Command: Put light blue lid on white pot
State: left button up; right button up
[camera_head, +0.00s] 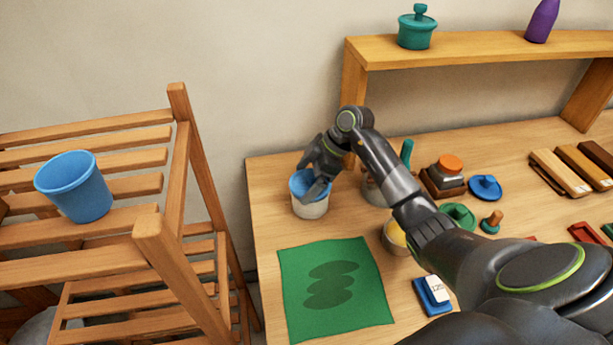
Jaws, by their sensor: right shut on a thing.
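The white pot (311,209) stands on the table near its left end, behind the green cloth. The light blue lid (299,186) is at the pot's mouth and looks somewhat tilted. My right gripper (317,178) reaches in above the pot and is shut on the lid. The fingers hide part of the lid, so I cannot tell whether it sits fully on the rim. My left gripper is not in view.
A green cloth (335,290) lies in front of the pot. A wooden rack with a blue bucket (75,187) stands at left. My right arm passes over several containers. A dark blue lid (485,188) and a green lid (457,217) lie farther right. A raised shelf (480,48) stands behind.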

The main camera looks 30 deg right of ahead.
jog(key=shift+f, duration=0.6)
dwell(0.4)
jog(key=o, duration=0.6)
jog(key=shift+r, duration=0.15)
jog(key=shift+r+p, duration=3.4)
jog(key=shift+p, duration=0.05)
